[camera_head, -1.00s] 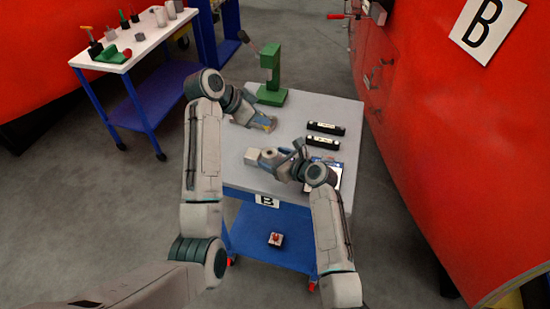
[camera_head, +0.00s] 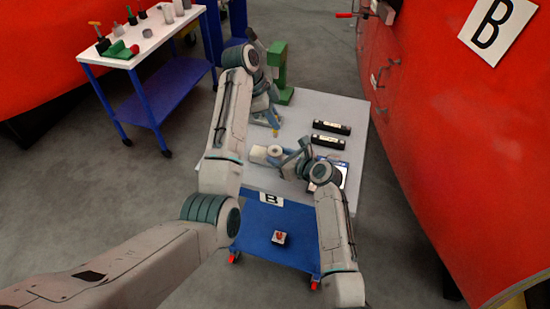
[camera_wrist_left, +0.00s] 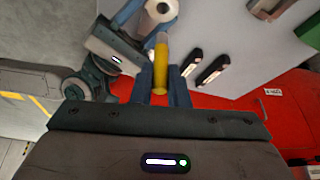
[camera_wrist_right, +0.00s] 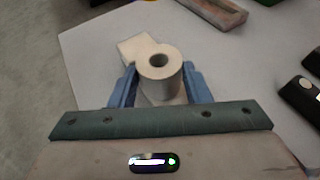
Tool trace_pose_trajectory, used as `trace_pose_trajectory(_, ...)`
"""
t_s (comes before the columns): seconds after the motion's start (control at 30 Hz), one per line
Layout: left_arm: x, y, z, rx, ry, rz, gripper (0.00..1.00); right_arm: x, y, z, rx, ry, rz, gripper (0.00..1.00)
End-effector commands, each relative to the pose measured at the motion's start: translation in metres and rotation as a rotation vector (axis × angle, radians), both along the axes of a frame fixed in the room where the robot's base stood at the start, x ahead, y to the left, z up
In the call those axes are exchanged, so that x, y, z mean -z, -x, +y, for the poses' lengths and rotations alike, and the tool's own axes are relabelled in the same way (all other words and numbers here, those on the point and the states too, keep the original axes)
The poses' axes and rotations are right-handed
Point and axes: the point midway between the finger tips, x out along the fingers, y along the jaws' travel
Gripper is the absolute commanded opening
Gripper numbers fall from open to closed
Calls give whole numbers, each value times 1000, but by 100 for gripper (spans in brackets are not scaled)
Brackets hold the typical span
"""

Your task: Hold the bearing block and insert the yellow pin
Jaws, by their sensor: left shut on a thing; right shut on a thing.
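The yellow pin (camera_wrist_left: 161,65) is held between the fingers of my left gripper (camera_wrist_left: 160,88), which is shut on it. In the head view my left gripper (camera_head: 273,125) points down over the table, with the pin's yellow (camera_head: 276,133) at its tip. The bearing block (camera_wrist_right: 160,72) is pale, with a round boss and an open hole facing up. My right gripper (camera_wrist_right: 159,90) is shut on it. The block also shows in the left wrist view (camera_wrist_left: 161,11), beyond the pin's end. The pin appears apart from the block; the exact gap is unclear.
Two black bars (camera_head: 331,127) lie on the grey table (camera_head: 310,102) right of the grippers. A green stand (camera_head: 280,68) is at the table's back. A white side table (camera_head: 150,38) with several parts stands at the back left. A red wall (camera_head: 430,130) stands at the right.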

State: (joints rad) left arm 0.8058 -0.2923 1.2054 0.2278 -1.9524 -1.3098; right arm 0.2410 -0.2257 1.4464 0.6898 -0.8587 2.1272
Motion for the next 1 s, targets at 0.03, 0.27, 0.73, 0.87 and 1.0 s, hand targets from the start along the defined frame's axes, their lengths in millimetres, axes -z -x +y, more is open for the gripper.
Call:
trace_pose_trajectory(0.03,4,0,-1,22,-13,2,0,0,0,0,0,-1,1,4)
trace_pose_trajectory(0.27,44,1,-1,42,-26,1,0,0,0,0,0,-1,1,4)
trace_pose_trajectory(0.73,97,0,0,39,-25,-1,0,0,0,0,0,-1,1,4)
trace_pose_trajectory(0.87,100,0,-1,40,-24,-3,0,0,0,0,0,-1,1,4)
trace_pose_trajectory(1.0,100,0,-1,40,-24,-3,0,0,0,0,0,-1,1,4)
